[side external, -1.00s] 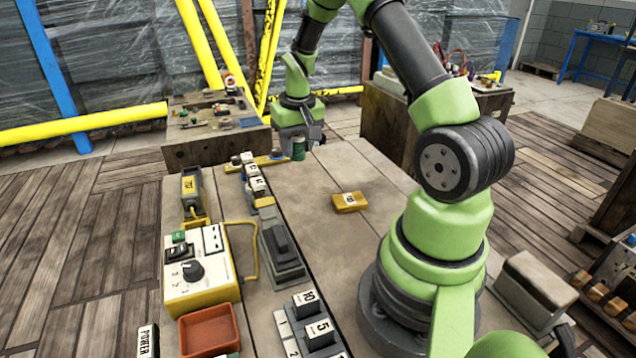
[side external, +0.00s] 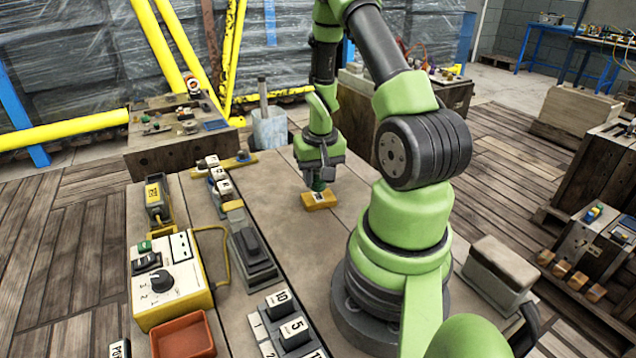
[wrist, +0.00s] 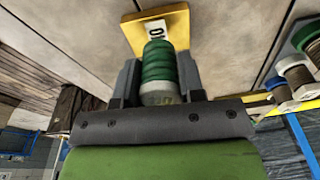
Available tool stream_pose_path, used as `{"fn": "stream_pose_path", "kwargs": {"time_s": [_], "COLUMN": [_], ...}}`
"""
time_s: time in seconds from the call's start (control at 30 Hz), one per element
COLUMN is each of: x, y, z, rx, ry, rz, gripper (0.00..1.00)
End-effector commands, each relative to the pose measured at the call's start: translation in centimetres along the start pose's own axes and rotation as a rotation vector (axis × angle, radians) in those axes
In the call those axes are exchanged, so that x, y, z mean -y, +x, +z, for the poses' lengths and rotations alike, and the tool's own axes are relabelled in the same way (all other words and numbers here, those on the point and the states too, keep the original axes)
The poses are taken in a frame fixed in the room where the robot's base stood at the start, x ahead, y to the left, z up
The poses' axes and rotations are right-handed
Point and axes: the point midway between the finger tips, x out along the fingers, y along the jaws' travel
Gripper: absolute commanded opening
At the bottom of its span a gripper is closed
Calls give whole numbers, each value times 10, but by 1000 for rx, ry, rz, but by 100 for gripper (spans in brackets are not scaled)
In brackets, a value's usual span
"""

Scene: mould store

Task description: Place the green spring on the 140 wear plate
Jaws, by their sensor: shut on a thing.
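The green spring (wrist: 158,62) is held upright between the two fingers of my gripper (wrist: 160,82) in the wrist view. In the side view my gripper (side external: 319,176) points down over the yellow wear plate (side external: 320,203), with the spring (side external: 318,186) just showing below its fingers. The spring's lower end is at or just above the plate; I cannot tell whether they touch. In the wrist view the plate (wrist: 178,22) lies beyond the spring, its white label partly hidden, with only a 0 readable.
Numbered blocks (side external: 221,187) stand along the left of the bench. Nearer are a control box (side external: 170,285) with a dial, a dark switch block (side external: 253,250), a red tray (side external: 184,338) and blocks marked 10 and 5 (side external: 294,332). The bench around the plate is clear.

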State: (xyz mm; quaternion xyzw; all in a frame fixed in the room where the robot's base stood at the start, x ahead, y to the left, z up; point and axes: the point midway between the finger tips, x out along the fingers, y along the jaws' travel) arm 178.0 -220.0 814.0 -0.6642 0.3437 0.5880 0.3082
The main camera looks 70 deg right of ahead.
Motion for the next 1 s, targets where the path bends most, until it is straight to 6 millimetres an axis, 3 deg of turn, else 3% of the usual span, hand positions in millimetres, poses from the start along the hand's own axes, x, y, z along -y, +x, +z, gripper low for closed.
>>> {"fn": "stream_pose_path", "kwargs": {"time_s": [0.3,0.73,0.77,0.83,0.87,1.0], "x": [0,-1,-1,-1,-1,-1], "y": [20,24,24,24,24,24], "z": [2,2,2,2,2,2], "rx": [-3,-2,-3,-3,-3,-3], "ry": [1,-2,0,0,0,0], "rz": [0,3,3,3,3,3], "gripper": [11,11,41,57,62,62]}}
